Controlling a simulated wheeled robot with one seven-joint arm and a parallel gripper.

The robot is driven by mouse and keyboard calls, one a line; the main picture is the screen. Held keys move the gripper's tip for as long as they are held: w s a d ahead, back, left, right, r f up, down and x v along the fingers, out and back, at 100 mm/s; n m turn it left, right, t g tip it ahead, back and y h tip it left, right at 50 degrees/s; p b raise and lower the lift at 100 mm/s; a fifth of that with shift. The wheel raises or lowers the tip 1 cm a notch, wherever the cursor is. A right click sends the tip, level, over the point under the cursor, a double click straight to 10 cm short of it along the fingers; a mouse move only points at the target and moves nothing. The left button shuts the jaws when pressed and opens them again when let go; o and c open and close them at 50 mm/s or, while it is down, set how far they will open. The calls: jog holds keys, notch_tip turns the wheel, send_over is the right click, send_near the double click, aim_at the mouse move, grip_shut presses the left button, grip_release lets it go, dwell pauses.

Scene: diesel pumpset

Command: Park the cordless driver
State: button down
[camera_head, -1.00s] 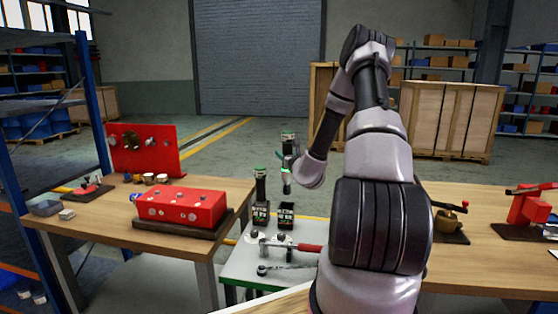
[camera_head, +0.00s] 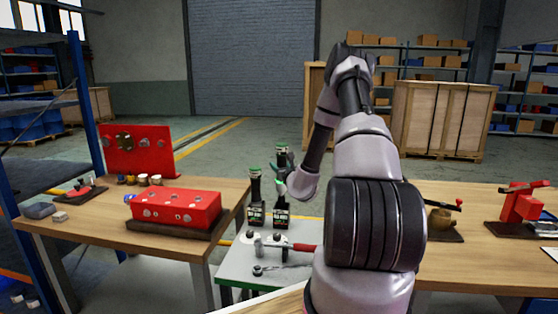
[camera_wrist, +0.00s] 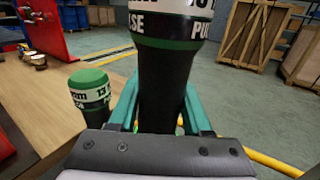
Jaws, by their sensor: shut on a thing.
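The cordless driver (camera_head: 282,157) has a black body and green-and-white bands. My gripper (camera_head: 283,187) is shut around it, and it stands upright above the right-hand black block (camera_head: 281,215) on the small green bench. Whether its lower end is inside the block or just over it cannot be told. In the wrist view the driver (camera_wrist: 164,75) rises between the teal fingers of my gripper (camera_wrist: 160,98); its top is cut off. A second, similar driver (camera_head: 255,183) stands in the left-hand block (camera_head: 256,214), and its green cap (camera_wrist: 88,78) shows left in the wrist view.
A red-handled hammer (camera_head: 290,247) and a wrench (camera_head: 280,268) lie in front on the green bench (camera_head: 235,270). A wooden table with a red block (camera_head: 175,207) and red panel (camera_head: 140,150) is left. Another wooden table (camera_head: 475,258) is right.

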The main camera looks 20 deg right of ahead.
jog(key=shift+f, duration=5)
jog(key=shift+c, duration=1.9)
grip_release()
jog(key=shift+o, duration=0.6)
jog(key=s, duration=1)
jog(key=shift+s+a, duration=0.4)
